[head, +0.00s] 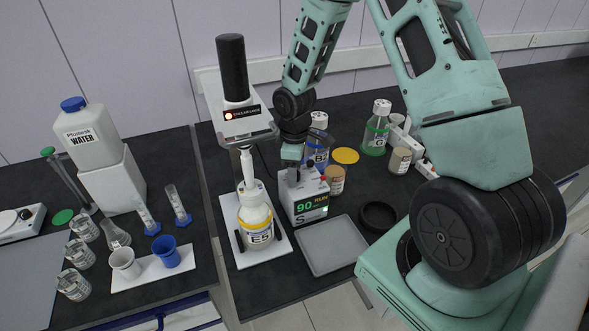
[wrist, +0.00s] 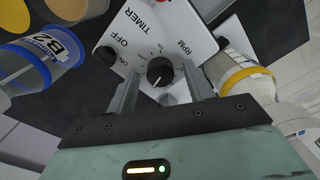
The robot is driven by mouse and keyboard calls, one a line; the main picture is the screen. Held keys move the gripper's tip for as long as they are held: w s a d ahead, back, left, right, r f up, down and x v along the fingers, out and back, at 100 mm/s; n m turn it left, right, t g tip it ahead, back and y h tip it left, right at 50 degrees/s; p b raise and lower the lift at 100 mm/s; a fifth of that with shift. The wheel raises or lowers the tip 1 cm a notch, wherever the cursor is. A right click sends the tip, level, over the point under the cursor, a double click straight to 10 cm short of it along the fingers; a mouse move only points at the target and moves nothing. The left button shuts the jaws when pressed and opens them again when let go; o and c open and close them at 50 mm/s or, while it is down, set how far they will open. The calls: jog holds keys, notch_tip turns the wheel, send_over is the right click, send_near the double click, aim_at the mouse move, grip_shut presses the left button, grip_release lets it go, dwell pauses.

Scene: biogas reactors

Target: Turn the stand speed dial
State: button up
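The control box (head: 302,197) stands beside the stirrer stand (head: 238,110); its front display shows 90, RUN and S. In the wrist view its white top panel (wrist: 205,40) carries the words TIMER, RPM, OFF and ON. A round black dial (wrist: 160,71) with a pale pointer mark sits on this panel near the RPM label. My gripper (wrist: 160,66) is open, with one finger on each side of the dial. I cannot tell whether the fingers touch it. In the head view my gripper (head: 292,168) is over the box and hides most of its top.
Bottle E5 (head: 256,228) stands on the stand's base, just left of the box. Bottle B2 (head: 317,150) and a small brown-labelled jar (head: 335,180) are close behind and right. A grey tray (head: 330,245) lies in front. A black ring (head: 379,216) lies to the right.

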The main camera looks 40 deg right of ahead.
notch_tip(320, 180, up, 17)
jog(key=b, duration=0.2)
jog(key=shift+r, duration=0.2)
dwell(0.4)
dwell(0.4)
